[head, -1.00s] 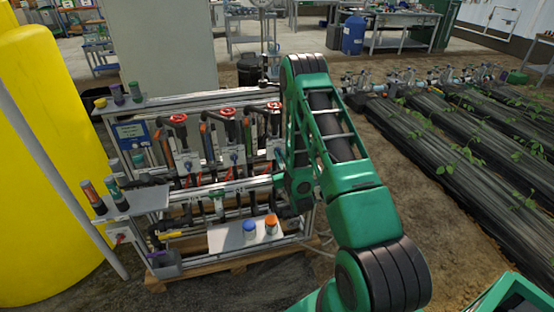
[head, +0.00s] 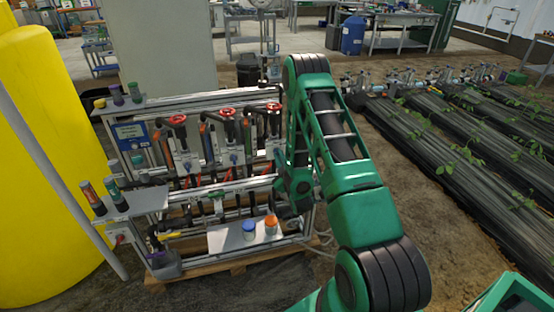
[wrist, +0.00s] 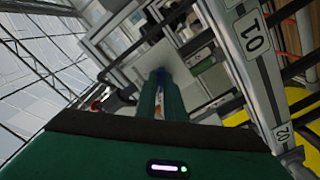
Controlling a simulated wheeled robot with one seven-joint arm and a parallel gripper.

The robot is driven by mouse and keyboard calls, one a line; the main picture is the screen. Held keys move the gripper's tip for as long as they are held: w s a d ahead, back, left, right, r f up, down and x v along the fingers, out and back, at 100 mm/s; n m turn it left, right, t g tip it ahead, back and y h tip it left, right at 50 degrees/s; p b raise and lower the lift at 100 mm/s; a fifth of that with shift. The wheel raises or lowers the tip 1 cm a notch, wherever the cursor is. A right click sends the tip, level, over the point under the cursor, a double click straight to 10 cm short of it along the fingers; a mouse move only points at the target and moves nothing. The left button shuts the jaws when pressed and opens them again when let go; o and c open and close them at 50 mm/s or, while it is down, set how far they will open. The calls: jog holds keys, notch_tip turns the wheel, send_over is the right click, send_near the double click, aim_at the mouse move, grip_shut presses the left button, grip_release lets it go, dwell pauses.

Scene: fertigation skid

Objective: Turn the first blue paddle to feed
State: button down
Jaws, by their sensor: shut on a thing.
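In the wrist view, my gripper (wrist: 159,98) shows as narrow green fingers close together on a thin piece with a blue tip (wrist: 160,76), which I take to be a blue paddle. The fingers hide most of it, so its angle cannot be told. In the head view, my arm hides the gripper and the right end of the skid. Two other blue paddles, the middle one (head: 235,157) and the left one (head: 187,165), sit on grey plates below red handwheels (head: 227,112).
A shelf with a blue cap (head: 249,230) and an orange cap (head: 270,223) is low on the skid front. A yellow tank (head: 45,160) stands at left. Planted rows (head: 450,140) lie at right.

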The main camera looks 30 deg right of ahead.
jog(key=shift+w+a+r, duration=0.1)
jog(key=shift+w+a, duration=0.05)
jog(key=shift+a, duration=0.15)
jog(key=c, duration=1.8)
grip_release()
jog(key=shift+c, duration=0.2)
jog(key=shift+d, duration=0.1)
